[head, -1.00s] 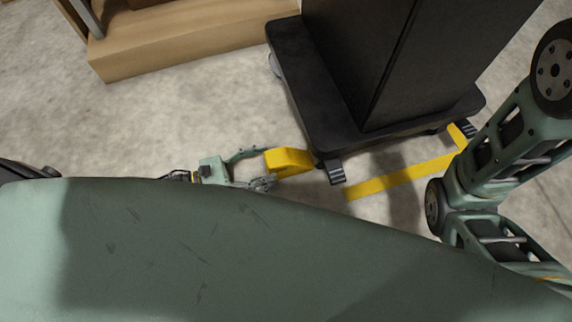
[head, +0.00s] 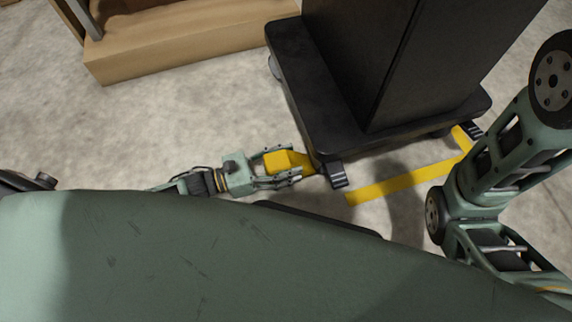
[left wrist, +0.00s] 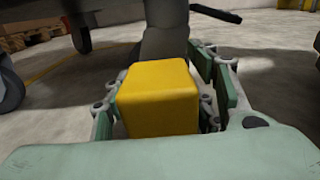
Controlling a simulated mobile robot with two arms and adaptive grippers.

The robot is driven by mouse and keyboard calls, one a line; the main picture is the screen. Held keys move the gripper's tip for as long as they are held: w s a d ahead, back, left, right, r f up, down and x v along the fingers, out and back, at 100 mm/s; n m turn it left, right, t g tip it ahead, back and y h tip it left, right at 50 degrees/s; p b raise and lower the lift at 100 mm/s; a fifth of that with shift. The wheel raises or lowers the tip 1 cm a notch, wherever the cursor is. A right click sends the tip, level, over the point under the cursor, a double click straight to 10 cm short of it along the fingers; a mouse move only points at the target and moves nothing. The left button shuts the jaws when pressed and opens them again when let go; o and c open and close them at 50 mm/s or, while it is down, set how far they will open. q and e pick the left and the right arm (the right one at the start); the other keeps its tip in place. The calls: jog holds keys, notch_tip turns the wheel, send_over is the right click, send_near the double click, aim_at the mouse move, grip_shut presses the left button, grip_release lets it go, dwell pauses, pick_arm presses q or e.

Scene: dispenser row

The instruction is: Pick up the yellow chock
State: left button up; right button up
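The yellow chock (head: 280,161) lies on the floor against the near left corner of the black wheeled base. My left gripper (head: 284,166) reaches it from the left, with one finger on each side of it. In the left wrist view the chock (left wrist: 158,97) stands between the fingers, its blunt end facing the palm. A gap shows between the chock and the right finger, so the gripper looks open around it. The chock's far end is partly hidden. My right gripper is out of view; only its arm shows at the right.
The black cabinet on its wheeled base (head: 300,95) stands just beyond the chock. A dark foot (head: 337,175) sticks out beside it. Yellow floor tape (head: 400,181) runs to the right. A wooden platform (head: 180,50) is at the back left. The floor between is clear.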

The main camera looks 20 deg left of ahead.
pick_arm(q)
jog(key=c, duration=0.9)
jog(key=shift+c, duration=0.3)
jog(key=shift+r, duration=0.15)
